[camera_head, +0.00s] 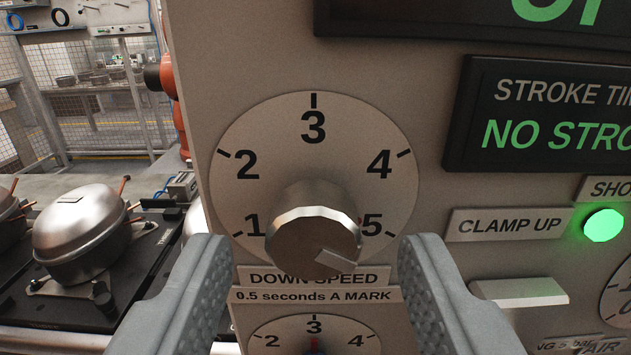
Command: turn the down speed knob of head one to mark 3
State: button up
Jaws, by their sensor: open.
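The down speed knob (313,228) is a short metal cylinder on a round pale dial (314,166) marked 1 to 5, with 3 at the top. A flat bar on its face sits at the lower right; I cannot tell which mark it points to. The label "DOWN SPEED" (305,279) is just below, partly covered by the knob. My gripper (315,262) is open. Its two grey fingers stand left and right of the knob, in front of the panel, with a clear gap on each side. No plate naming head one shows.
A second dial (315,329) lies below, cut off by the frame. A green lamp (603,225), a "CLAMP UP" label (508,224) and a pale protruding block (519,292) are on the right. Steel compressors (80,225) stand at left, beyond the panel's edge.

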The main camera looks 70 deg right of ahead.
jog(key=shift+x, duration=1.05)
jog(key=c, duration=1)
jog(key=shift+o, duration=0.2)
